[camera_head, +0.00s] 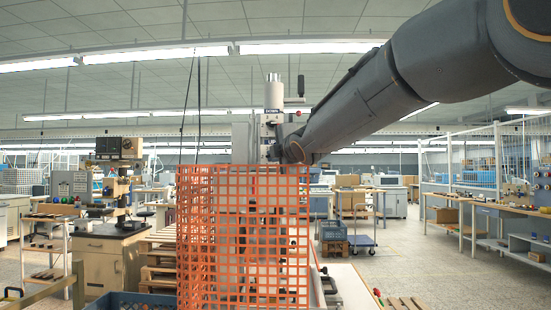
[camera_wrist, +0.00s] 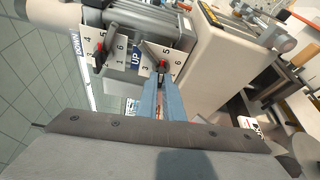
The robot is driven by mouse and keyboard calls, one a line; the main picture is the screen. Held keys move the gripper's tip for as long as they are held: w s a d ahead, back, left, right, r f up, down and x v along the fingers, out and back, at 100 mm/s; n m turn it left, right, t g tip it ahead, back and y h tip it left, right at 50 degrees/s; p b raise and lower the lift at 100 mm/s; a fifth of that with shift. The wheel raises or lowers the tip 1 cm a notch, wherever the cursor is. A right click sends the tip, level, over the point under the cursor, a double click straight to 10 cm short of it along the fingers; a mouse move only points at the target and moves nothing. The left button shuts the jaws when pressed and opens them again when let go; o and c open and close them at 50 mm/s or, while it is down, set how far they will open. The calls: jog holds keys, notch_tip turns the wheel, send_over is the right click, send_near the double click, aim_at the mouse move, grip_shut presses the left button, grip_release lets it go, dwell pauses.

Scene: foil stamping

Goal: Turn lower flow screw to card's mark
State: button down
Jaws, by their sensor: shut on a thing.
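In the wrist view, my gripper (camera_wrist: 160,80) has its two blue fingers shut on a flow screw (camera_wrist: 161,66) with a red mark, at the numbered dial plate (camera_wrist: 172,48) beside the blue UP label (camera_wrist: 136,57). A second dark screw with a red mark (camera_wrist: 102,44) stands left of it, on a numbered plate near the DOWN label (camera_wrist: 76,43). The fingertips cover part of the gripped screw and its dial. I cannot tell which number it points to. No card's mark is readable. In the head view, my arm reaches the press (camera_head: 273,95), and the fingers cannot be made out.
An orange mesh guard (camera_head: 243,235) stands in front of the press. A workbench with an instrument (camera_head: 110,245) is on the left, and long benches (camera_head: 500,215) are on the right. The floor aisle right of the press is fairly open. A pale machine housing (camera_wrist: 215,60) sits close beside the fingers.

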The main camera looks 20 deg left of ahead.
jog(key=shift+r, duration=0.35)
jog(key=c, duration=1.9)
grip_release()
jog(key=shift+a, duration=0.1)
jog(key=shift+c, duration=0.2)
jog(key=shift+o, duration=0.2)
jog(key=shift+w+f, duration=0.2)
jog(key=shift+f, duration=0.2)
jog(key=shift+r, duration=0.1)
